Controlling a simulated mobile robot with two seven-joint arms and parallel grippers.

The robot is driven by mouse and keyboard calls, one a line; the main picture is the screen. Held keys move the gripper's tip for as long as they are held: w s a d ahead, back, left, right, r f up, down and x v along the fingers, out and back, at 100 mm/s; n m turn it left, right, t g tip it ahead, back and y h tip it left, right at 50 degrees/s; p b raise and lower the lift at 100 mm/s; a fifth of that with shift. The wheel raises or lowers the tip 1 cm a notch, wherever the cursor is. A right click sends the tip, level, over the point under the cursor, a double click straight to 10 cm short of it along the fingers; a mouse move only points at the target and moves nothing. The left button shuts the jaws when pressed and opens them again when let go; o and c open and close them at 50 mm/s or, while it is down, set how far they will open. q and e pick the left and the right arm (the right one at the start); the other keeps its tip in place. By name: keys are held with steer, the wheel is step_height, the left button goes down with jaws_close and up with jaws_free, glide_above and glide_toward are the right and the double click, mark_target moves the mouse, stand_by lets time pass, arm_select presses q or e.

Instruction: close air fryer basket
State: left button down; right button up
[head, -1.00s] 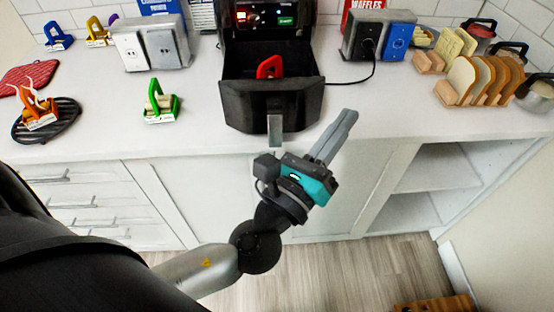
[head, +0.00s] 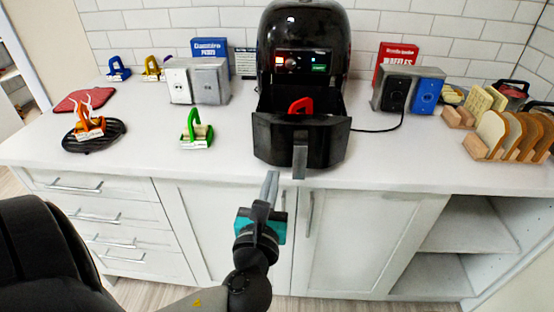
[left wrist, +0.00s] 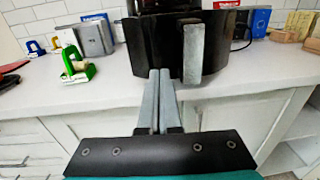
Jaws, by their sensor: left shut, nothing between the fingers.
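The black air fryer (head: 304,40) stands on the white counter with its basket (head: 275,142) pulled out toward me. The basket's grey handle (head: 299,162) hangs at its front. A red object (head: 301,106) shows inside the basket. My left gripper (head: 270,178) is shut and empty, pointing up at the basket front, a little left of the handle. In the left wrist view, its fingertips (left wrist: 160,74) are in front of the basket's front wall (left wrist: 152,50), left of the handle (left wrist: 193,55). I cannot tell whether they touch. My right gripper is not in view.
To the right are another box (head: 395,90) and a rack of bread slices (head: 508,135). The counter beside the basket is clear.

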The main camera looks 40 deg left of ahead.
mark_target(279, 150)
arm_select(q)
steer(key=x, duration=0.5)
steer(key=shift+w+a+b, duration=0.15)
steer(key=shift+w+b, duration=0.1)
steer(key=shift+b, duration=0.05)
steer(key=shift+w+a, duration=0.35)
steer(key=shift+w, duration=0.3)
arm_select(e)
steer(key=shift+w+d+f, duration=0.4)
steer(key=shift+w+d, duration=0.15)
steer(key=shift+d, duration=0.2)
